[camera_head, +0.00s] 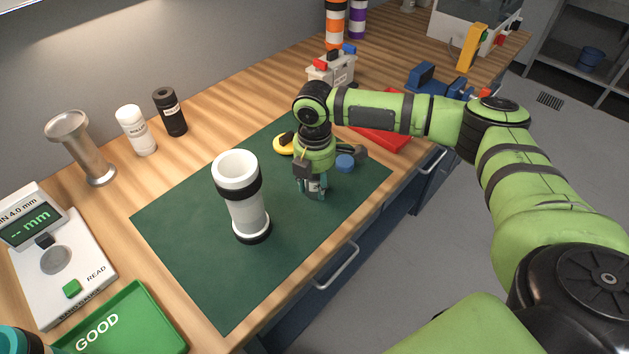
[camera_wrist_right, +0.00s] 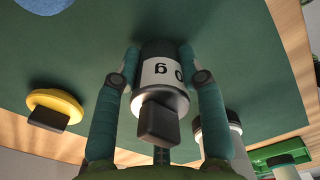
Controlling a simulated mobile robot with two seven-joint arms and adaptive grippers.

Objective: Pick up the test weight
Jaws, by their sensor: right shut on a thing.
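The test weight (camera_wrist_right: 162,74) shows in the right wrist view as a dark cylinder with a white label ending in "0 g" and a black knob. My right gripper (camera_wrist_right: 161,78) is shut on it, one teal finger on each side. In the head view, my right gripper (camera_head: 313,190) points down over the green mat (camera_head: 190,275), right of the white tube, and largely hides the weight. Whether the weight touches the mat or is just above it, I cannot tell. My left gripper is not in view.
A white tube (camera_head: 246,205) with black bands stands upright on the mat. A yellow disc (camera_head: 284,144) and blue disc (camera_head: 345,162) lie near the gripper. The gauge (camera_head: 60,265) and green GOOD tray (camera_head: 145,315) are at left. The mat's front is clear.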

